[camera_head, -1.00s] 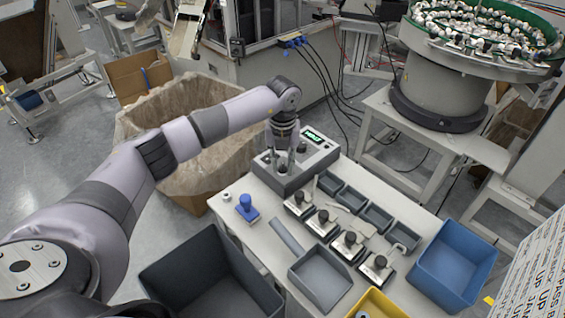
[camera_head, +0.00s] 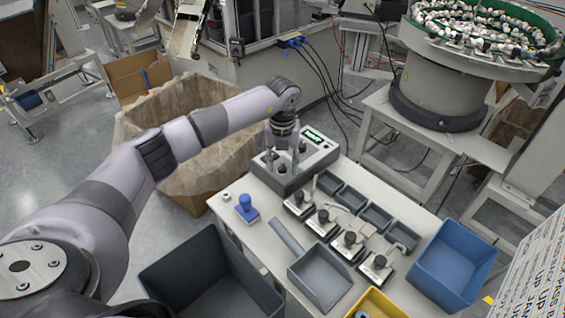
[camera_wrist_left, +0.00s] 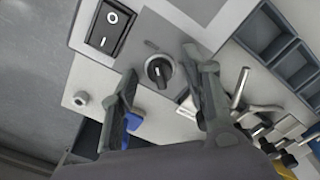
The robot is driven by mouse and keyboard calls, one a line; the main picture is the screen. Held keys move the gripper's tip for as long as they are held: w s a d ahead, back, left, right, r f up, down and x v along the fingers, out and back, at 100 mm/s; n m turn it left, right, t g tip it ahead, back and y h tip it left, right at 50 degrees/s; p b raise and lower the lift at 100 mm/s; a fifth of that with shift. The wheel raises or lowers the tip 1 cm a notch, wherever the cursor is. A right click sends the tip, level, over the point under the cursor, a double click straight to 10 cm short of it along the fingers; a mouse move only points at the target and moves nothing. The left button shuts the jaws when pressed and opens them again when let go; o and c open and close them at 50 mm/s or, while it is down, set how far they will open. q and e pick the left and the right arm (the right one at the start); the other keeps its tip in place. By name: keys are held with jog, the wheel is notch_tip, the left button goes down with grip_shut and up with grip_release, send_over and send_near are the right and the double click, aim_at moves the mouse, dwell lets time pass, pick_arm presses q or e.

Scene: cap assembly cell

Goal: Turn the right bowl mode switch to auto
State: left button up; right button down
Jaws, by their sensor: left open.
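The grey control box (camera_head: 318,157) stands at the back of the white table, with a small lit green display (camera_head: 314,136) on top. A black round rotary switch with a pale pointer mark (camera_wrist_left: 158,72) sits on its panel in the left wrist view. I cannot read any labels around it. My left gripper (camera_head: 283,160) is open above the box. In the left wrist view its fingers (camera_wrist_left: 166,74) stand on either side of the switch, apart from it and holding nothing. My right gripper is not in view.
A black rocker switch (camera_wrist_left: 111,27) is beside the rotary switch. Several black-handled stamp-like tools (camera_head: 322,222), small grey trays (camera_head: 376,216), a blue stamp (camera_head: 247,207) and a grey scoop tray (camera_head: 320,278) crowd the table. A blue bin (camera_head: 452,265) and a bowl feeder (camera_head: 440,85) are at right.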

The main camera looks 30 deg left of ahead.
aim_at(282, 165)
pick_arm(q)
notch_tip(282, 165, up, 12)
dwell(0.6)
dwell(0.4)
